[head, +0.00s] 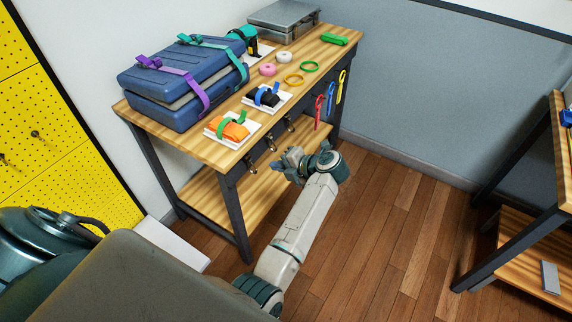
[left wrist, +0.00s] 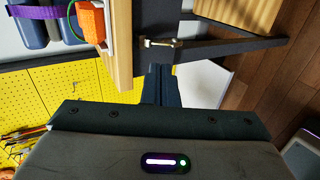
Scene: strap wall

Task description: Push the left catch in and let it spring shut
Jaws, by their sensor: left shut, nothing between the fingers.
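Several small metal catches hang in a row along the front edge of the workbench; the left catch (head: 252,164) is nearest me, below the orange block. In the left wrist view one metal catch (left wrist: 158,43) sticks out from the bench edge, just beyond my fingertips; I cannot tell for certain which catch it is. My left gripper (head: 290,160) is in front of the bench edge, to the right of the left catch. Its dark fingers (left wrist: 160,72) are together and empty, and a gap to the catch seems to show. My right gripper is not in view.
The wooden workbench (head: 215,152) carries blue strapped cases (head: 185,85), an orange block (head: 232,129) with a green strap, a black strapped block and coloured rings. Red, blue and yellow straps hang at its right. A second bench (head: 520,240) stands right; floor between is clear.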

